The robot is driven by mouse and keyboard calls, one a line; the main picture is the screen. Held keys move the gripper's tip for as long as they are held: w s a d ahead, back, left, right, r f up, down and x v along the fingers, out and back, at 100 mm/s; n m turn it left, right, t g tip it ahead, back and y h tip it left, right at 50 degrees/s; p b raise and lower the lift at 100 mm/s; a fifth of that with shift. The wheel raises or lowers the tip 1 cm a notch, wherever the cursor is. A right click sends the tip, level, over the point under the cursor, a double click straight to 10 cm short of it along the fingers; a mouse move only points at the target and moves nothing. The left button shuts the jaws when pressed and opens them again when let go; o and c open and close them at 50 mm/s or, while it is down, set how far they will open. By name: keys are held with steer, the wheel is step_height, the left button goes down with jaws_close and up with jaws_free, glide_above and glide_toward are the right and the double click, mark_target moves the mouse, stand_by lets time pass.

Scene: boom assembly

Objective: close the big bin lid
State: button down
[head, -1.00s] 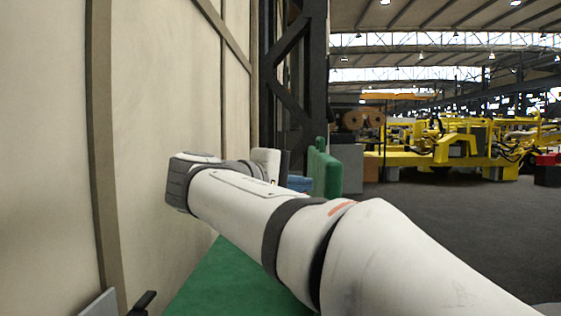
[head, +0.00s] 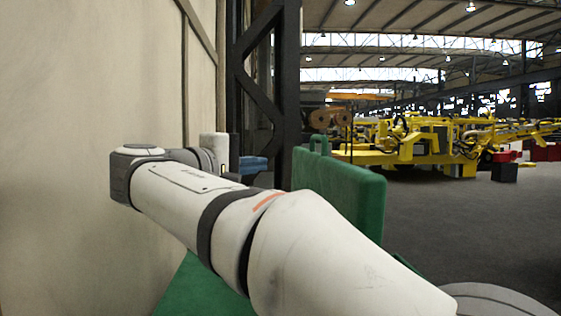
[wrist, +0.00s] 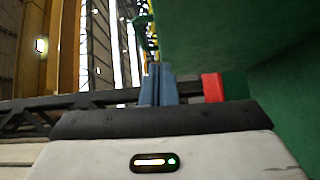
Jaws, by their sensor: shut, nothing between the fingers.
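Green parts of the big bin show in the head view: an upright green panel (head: 345,197) right of my arm, and a flat green surface (head: 190,292) below it. I cannot tell for sure which part is the lid. In the wrist view a broad green surface (wrist: 235,35) fills the upper right, and another green face (wrist: 290,95) stands at the right. My gripper (wrist: 158,84) has its blue fingers together, empty, just below and left of the broad green surface. Contact is unclear. In the head view my arm hides much of the bin.
A beige wall (head: 85,100) stands close on the left, with a dark steel post (head: 287,95) beyond. Yellow machinery (head: 410,145) and red blocks (head: 505,165) stand farther right. The grey floor (head: 450,215) at the right is open. A red piece (wrist: 212,87) shows beside the fingers.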

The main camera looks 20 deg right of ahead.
steer(key=p, duration=0.2)
glide_toward(318, 161)
steer(key=w+d, duration=0.1)
steer(key=w, duration=0.3)
steer(key=d, duration=0.1)
steer(key=s+d, duration=0.1)
steer(key=d, duration=0.1)
steer(key=shift+d+r+p, duration=0.1)
steer(key=shift+d+p, duration=0.15)
steer(key=shift+p, duration=0.1)
steer(key=shift+d, duration=0.3)
